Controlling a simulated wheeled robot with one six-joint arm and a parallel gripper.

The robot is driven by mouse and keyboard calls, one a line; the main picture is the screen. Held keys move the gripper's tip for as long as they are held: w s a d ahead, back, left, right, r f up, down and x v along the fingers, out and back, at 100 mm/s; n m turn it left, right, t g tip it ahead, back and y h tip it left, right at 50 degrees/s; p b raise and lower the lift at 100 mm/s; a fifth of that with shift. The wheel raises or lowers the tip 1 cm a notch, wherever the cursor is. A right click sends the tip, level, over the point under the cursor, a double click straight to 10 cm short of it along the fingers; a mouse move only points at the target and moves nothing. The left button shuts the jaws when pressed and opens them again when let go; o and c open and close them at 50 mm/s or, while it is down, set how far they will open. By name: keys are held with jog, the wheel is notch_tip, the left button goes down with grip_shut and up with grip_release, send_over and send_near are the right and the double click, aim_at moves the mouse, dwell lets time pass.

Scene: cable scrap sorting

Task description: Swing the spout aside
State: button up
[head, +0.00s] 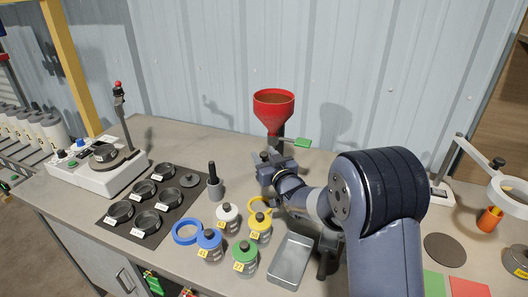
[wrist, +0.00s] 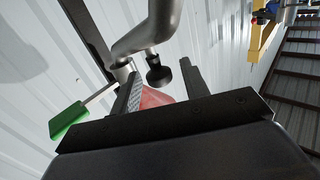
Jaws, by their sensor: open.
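A red funnel-shaped hopper (head: 273,112) stands at the back of the bench by the wall; part of it shows between my fingers in the wrist view (wrist: 152,98). A curved grey metal pipe (wrist: 150,30), which looks like the spout, ends in a black knob (wrist: 158,74). The knob appears between my two fingertips, with gaps on both sides. My gripper (wrist: 160,70) is open, and just below the hopper in the head view (head: 268,160). It hides most of the spout there. A green tab on a thin rod (head: 302,142) sticks out to the right of the hopper.
Several lidded jars (head: 244,255) and a grey metal tray (head: 291,262) stand in front of the hopper. A dark mat (head: 125,210) with several black dishes lies to the left. A ring-shaped lamp (head: 508,190) is at the right.

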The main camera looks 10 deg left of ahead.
jog(key=shift+w+a, duration=0.3)
jog(key=shift+w, duration=0.1)
jog(key=shift+c, duration=0.3)
grip_shut()
